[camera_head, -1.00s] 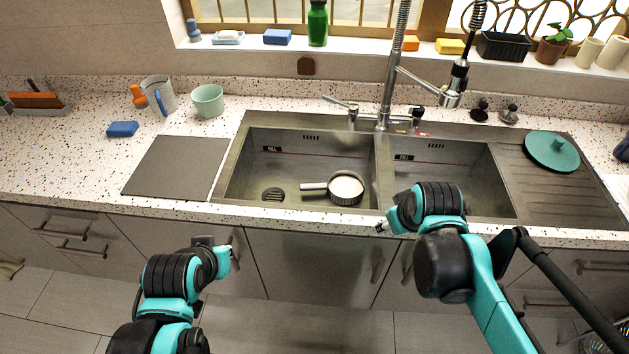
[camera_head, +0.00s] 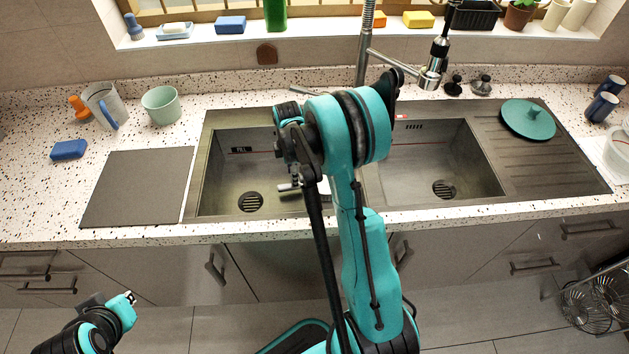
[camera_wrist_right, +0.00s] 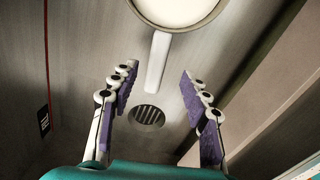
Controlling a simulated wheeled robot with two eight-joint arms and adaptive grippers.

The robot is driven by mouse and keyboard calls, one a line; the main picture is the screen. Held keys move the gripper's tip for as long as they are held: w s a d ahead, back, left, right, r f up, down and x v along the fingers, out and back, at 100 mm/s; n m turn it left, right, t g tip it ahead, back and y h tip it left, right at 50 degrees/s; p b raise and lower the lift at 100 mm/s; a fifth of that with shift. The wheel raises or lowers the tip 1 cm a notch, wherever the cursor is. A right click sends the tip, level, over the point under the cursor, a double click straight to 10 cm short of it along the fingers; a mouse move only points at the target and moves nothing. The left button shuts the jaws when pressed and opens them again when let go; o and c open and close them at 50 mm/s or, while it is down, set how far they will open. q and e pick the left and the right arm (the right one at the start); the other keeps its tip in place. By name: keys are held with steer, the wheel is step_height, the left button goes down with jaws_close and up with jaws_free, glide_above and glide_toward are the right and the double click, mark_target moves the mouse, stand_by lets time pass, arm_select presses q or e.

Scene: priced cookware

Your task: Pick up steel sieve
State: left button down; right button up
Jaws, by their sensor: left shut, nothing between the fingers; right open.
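The steel sieve lies in the left basin of the sink (camera_head: 215,180). In the head view its bowl is mostly hidden behind my right arm, and its pale handle (camera_head: 287,187) shows just below the right gripper (camera_head: 291,172). In the right wrist view the round white bowl (camera_wrist_right: 178,8) is at the top edge, cut off, with the handle (camera_wrist_right: 156,65) pointing down between the open purple-padded fingers of the right gripper (camera_wrist_right: 157,75). The fingers do not visibly touch it. My left gripper (camera_head: 128,297) is shut and empty, low at left, in front of the cabinets.
The drain (camera_wrist_right: 147,116) lies below the handle in the wrist view. The basin wall stands close at right there. In the head view the tap (camera_head: 365,50) rises behind the sink. A teal lid (camera_head: 527,118) lies on the drainboard. The right basin is empty.

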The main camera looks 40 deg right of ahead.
mark_target(312, 184)
steer(key=f+b, duration=0.1)
steer(key=f, duration=0.3)
steer(key=f+b, duration=0.1)
steer(key=f, duration=0.1)
steer(key=shift+d+f+b, duration=0.2)
steer(key=shift+d+b, duration=0.1)
steer(key=shift+d, duration=0.05)
steer(key=shift+r, duration=0.1)
jaws_close()
